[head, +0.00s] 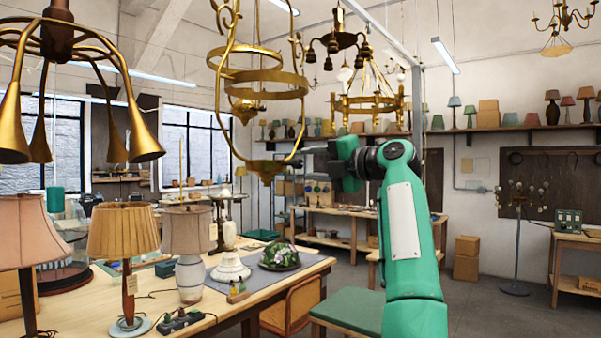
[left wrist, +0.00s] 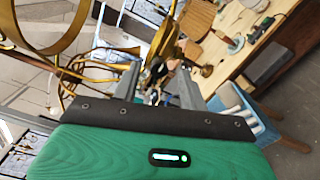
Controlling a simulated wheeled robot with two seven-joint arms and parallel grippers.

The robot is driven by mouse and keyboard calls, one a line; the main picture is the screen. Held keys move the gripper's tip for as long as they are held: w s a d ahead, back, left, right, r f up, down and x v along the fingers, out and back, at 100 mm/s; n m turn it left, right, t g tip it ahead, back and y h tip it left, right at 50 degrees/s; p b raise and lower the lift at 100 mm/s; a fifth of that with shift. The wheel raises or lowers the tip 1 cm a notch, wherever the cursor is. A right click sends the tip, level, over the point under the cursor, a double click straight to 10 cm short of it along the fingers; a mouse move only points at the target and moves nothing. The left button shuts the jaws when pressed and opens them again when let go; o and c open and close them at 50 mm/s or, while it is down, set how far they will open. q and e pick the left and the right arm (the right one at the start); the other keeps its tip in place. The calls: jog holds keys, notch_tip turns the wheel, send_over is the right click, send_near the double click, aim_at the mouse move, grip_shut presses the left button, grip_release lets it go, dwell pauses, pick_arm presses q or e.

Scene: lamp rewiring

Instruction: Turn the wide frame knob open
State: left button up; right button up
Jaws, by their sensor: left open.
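A hanging brass frame (head: 258,85) with stacked rings and curved side bars fills the upper middle of the head view. Its lower end has a bulbous brass fitting (head: 267,171) with a short bar to its right. My left gripper (head: 310,152) is just right of this lower end, fingers pointing left. In the left wrist view my two grey fingers stand apart, with brass parts (left wrist: 157,70) showing between or beyond them. I cannot tell which part is the knob or whether the fingers touch it. My right gripper is not in view.
Another brass chandelier (head: 370,103) hangs behind, and a trumpet-armed one (head: 60,40) hangs at left. Below, a wooden workbench (head: 225,318) carries shaded lamps (head: 123,232), a white lamp base and a floral glass shade (head: 280,256). A green-seated stool (head: 350,309) stands below my arm.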

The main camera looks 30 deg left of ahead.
pick_arm(q)
jog(key=d+b, duration=0.3)
jog(key=d, duration=0.6)
jog(key=shift+s+d, duration=0.25)
jog(key=shift+s, duration=0.15)
jog(key=shift+w+a+f, duration=0.1)
jog(key=shift+f, duration=0.05)
